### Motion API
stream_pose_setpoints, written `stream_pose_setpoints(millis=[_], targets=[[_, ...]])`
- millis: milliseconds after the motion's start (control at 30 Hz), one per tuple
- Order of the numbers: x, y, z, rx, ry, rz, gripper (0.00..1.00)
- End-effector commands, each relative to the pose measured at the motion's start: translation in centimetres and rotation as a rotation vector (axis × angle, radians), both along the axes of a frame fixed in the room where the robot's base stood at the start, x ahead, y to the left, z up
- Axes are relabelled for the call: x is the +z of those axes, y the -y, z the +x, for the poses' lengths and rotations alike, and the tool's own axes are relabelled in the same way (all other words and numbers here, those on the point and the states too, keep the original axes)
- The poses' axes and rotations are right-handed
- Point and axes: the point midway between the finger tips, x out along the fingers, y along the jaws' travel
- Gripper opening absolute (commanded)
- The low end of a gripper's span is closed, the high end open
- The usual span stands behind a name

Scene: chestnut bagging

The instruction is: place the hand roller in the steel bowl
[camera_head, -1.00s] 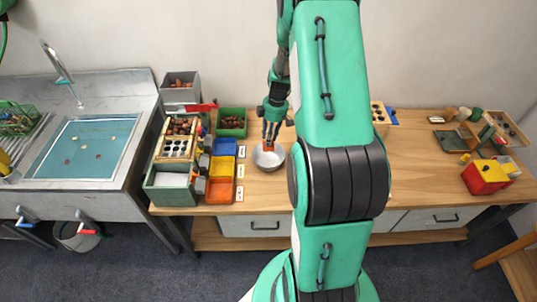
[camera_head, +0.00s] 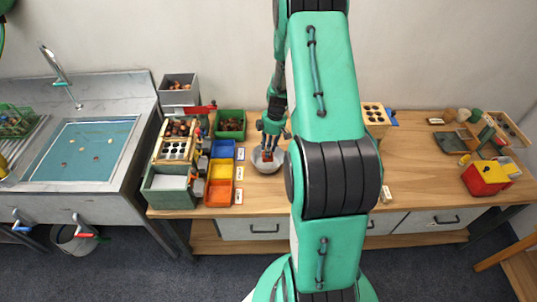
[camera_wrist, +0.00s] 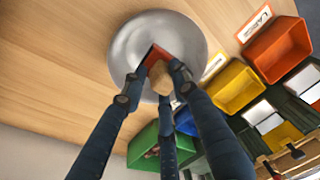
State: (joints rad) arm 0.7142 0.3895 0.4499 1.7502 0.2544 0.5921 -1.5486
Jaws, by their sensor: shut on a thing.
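The steel bowl (camera_head: 258,165) stands on the wooden workbench, right of the coloured bins. It also shows in the wrist view (camera_wrist: 125,50). My gripper (camera_head: 267,148) points down over the bowl, its fingertips at the bowl's opening. In the wrist view its fingers are closed around the hand roller (camera_wrist: 160,75), of which a tan block-like part and an orange-red part (camera_wrist: 154,54) show. The roller is inside the bowl's outline. The fingers hide much of it, and I cannot tell whether it touches the bowl's bottom.
Blue, yellow and orange bins (camera_head: 219,192) with label cards stand left of the bowl. A green bin (camera_head: 230,124) stands behind them. A red and yellow box (camera_head: 486,177) is far right. The bench between my arm and that box is largely clear.

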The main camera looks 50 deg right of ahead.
Motion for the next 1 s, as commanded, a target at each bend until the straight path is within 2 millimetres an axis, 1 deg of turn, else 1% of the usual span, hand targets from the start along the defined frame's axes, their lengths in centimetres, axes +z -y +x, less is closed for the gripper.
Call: stream_pose_setpoints(millis=[133,300,433,767,1000], targets=[[-0.7,0.0,0.0,0.0,-0.001,0.001,0.0],[-2.6,0.0,0.0,-0.002,-0.001,0.002,0.0],[-3.7,0.0,0.0,-0.001,-0.001,0.001,0.0],[-3.8,0.0,0.0,0.0,0.0,0.0,0.0],[-4.4,0.0,0.0,0.0,0.0,0.0,0.0]])
